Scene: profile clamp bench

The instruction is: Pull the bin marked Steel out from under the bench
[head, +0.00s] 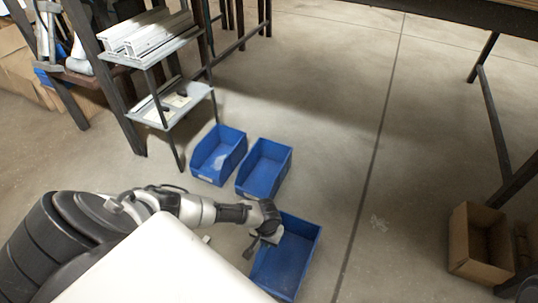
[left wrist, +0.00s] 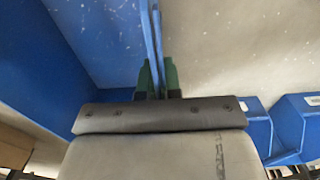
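Three blue bins are on the floor in the head view. The nearest bin (head: 286,262) is at the lower middle, in front of the other two, the middle bin (head: 264,168) and the left bin (head: 218,154). Pale labels show on the fronts of those two, but no writing is readable, so I cannot tell which is marked Steel. My left gripper (head: 262,240) is at the left wall of the nearest bin. In the left wrist view its green-tipped fingers (left wrist: 158,80) are close on both sides of that bin's thin blue wall (left wrist: 152,35). My right gripper is out of view.
A metal shelf stand (head: 172,102) with pale profiles on top stands behind the left bin. A cardboard box (head: 482,243) is on the floor at the right, near dark bench legs (head: 490,120). The floor between the nearest bin and the box is clear.

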